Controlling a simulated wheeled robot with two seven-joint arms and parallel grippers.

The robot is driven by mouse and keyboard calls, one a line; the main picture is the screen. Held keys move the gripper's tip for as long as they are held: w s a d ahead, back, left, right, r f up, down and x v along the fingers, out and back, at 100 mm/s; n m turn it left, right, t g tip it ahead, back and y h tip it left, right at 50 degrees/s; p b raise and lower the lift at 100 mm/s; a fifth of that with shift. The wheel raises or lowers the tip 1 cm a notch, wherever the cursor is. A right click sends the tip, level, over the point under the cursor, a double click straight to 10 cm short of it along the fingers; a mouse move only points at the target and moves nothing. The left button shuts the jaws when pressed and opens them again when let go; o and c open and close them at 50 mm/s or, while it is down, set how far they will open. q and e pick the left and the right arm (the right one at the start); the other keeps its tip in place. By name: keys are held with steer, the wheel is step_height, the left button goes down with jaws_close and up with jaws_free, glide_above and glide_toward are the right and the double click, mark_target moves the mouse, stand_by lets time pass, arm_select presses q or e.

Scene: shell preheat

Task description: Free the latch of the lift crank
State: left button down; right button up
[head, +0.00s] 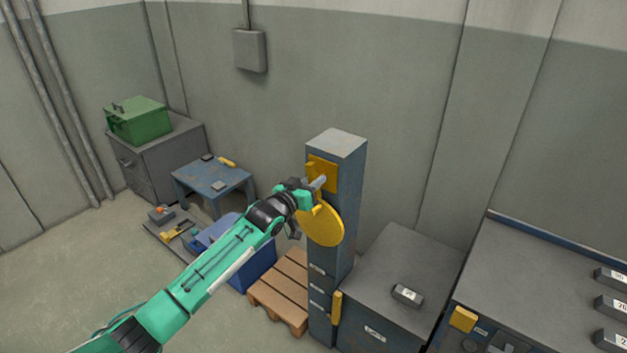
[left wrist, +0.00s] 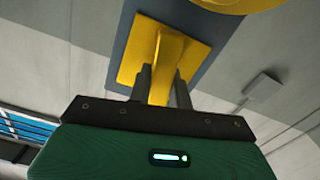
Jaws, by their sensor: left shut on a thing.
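The grey-blue lift column (head: 346,200) stands upright in the middle of the head view. Near its top is a yellow latch plate (head: 320,165) with a raised yellow latch bar, seen closer in the left wrist view (left wrist: 163,70). Below it is a round yellow crank disc (head: 321,225); its edge also shows at the top of the left wrist view (left wrist: 232,4). My left gripper (head: 319,184) is at the latch. In the left wrist view its two dark fingers (left wrist: 163,88) are shut on the latch bar, one on each side. My right gripper is not in view.
A wooden pallet (head: 281,290) lies on the floor left of the column, near a blue box (head: 252,262). A grey cabinet (head: 392,285) stands close on the right. A small blue table (head: 213,180) is farther back.

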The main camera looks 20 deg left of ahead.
arm_select(q)
steer(key=shift+m, duration=1)
steer(key=shift+f+m, duration=0.1)
steer(key=shift+m, duration=0.2)
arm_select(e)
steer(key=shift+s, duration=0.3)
arm_select(q)
steer(key=c, duration=1.3)
jaws_free()
steer(key=shift+b+v, duration=0.65)
steer(key=shift+v, duration=6.3)
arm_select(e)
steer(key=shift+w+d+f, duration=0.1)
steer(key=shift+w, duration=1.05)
